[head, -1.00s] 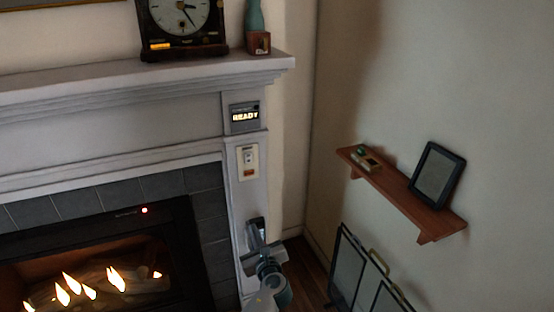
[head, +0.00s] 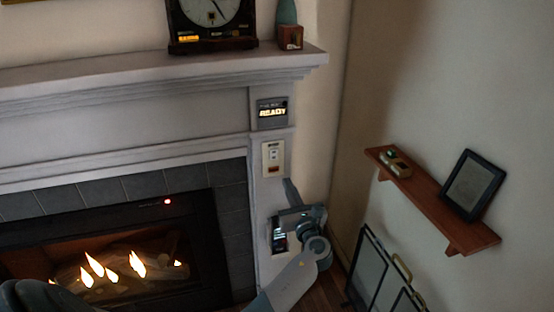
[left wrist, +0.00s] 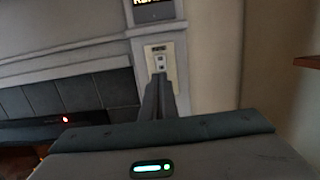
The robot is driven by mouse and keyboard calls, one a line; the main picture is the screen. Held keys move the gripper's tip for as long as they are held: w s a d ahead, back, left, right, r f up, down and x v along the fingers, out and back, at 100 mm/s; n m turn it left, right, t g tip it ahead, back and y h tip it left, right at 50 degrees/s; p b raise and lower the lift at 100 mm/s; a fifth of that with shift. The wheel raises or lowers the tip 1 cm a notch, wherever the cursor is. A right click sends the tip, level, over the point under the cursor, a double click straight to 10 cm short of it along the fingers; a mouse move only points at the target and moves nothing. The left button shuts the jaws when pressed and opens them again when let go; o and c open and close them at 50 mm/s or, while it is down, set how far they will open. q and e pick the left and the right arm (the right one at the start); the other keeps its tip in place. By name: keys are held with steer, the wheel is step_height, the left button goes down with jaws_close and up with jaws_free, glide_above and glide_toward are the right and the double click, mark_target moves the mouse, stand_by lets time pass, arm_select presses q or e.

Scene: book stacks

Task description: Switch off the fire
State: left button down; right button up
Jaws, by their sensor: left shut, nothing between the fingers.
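The fire (head: 110,268) burns with several flames in the fireplace at the lower left of the head view. A pale switch plate (head: 272,158) is on the white pillar right of the fireplace; it also shows in the left wrist view (left wrist: 160,64). My left gripper (head: 288,184) is shut and empty, its fingers pointing up just below and right of the plate. In the left wrist view its fingertips (left wrist: 161,78) overlap the plate's lower part; I cannot tell whether they touch it. My right gripper is not in view.
A lit READY display (head: 271,113) is above the plate. The mantel (head: 150,84) juts out higher up, with a clock (head: 212,22) on it. A wooden shelf (head: 430,198) with a picture frame (head: 473,186) and a dark-framed screen (head: 370,268) stand at the right.

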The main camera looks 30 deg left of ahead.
arm_select(q)
steer(key=p, duration=0.3)
glide_toward(274, 152)
steer(key=x, duration=0.4)
steer(key=shift+w+a+r, duration=0.1)
steer(key=shift+a, duration=0.25)
steer(key=shift+p+x, duration=0.4)
steer(key=shift+x, duration=0.5)
steer(key=shift+w, duration=0.1)
